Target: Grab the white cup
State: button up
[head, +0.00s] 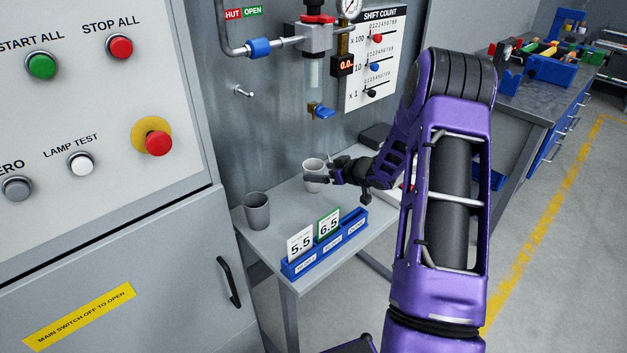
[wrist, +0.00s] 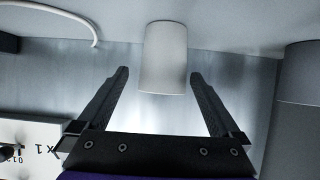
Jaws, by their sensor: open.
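The white cup (head: 314,176) stands on the small grey table (head: 262,238) below the valve assembly. In the wrist view the white cup (wrist: 166,58) appears between and just beyond the fingertips, with a gap on both sides. My gripper (head: 322,173) is open and reaches the cup from the right in the head view; its fingers hide part of the cup. In the wrist view my gripper (wrist: 158,75) shows its two dark fingers spread apart, with nothing held.
A grey cup (head: 257,211) stands left on the table, and also shows at the right edge of the wrist view (wrist: 299,75). A blue card holder (head: 325,245) with two number cards sits at the front. A blue-handled tap (head: 321,111) hangs above the white cup.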

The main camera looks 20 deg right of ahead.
aim_at(314, 166)
jog(key=x, duration=0.6)
jog(key=shift+w+a+r+b, duration=0.1)
jog(key=shift+w+a+b, duration=0.2)
jog(key=shift+a+b, duration=0.05)
jog(key=c, duration=1.3)
jog(key=shift+s+r, duration=0.1)
jog(key=shift+r, duration=0.05)
